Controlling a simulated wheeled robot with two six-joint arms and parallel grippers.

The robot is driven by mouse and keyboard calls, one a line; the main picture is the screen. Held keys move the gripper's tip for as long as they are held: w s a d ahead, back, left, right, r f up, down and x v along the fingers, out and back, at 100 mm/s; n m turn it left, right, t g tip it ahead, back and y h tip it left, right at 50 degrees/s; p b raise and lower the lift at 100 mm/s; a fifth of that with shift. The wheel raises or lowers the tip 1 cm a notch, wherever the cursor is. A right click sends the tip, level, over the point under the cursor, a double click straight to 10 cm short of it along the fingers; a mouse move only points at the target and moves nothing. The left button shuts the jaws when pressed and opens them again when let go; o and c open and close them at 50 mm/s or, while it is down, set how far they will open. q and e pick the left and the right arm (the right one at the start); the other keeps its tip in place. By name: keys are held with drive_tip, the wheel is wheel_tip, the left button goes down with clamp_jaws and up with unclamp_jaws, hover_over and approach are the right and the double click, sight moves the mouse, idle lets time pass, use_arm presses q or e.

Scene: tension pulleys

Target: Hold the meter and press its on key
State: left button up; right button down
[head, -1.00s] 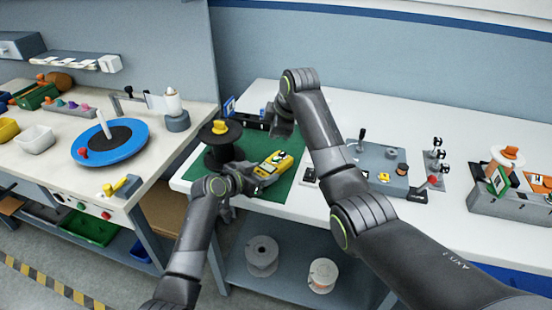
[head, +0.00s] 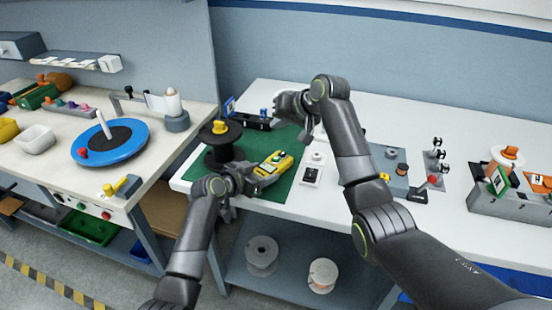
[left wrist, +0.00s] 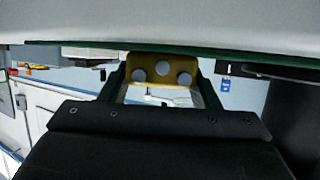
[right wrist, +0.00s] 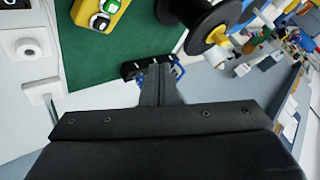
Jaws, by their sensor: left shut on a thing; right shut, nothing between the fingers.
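The yellow meter (head: 273,165) is over the green mat, its face with a screen and dial turned up. My left gripper (head: 248,178) is shut on its near end. In the left wrist view the yellow body of the meter (left wrist: 178,63) sits between the two fingers; its face is hidden there. My right gripper (head: 308,134) is shut and empty, above the table behind and to the right of the meter. In the right wrist view the meter (right wrist: 101,12) shows at the top, cut by the frame edge, apart from the closed fingers (right wrist: 158,72). I cannot make out the on key.
A black spool with a yellow knob (head: 219,128) stands left of the meter. A black rack (head: 250,121) lies behind it. A small black-and-white device (head: 312,175) is to its right. A grey fixture (head: 388,180) stands farther right.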

sight(276, 160)
drive_tip(key=shift+f, duration=0.1)
idle(0.4)
drive_tip(key=shift+f, duration=4.3)
drive_tip(key=shift+f, duration=0.1)
drive_tip(key=shift+f, duration=0.3)
drive_tip(key=shift+f, duration=0.45)
drive_tip(key=shift+r, duration=0.85)
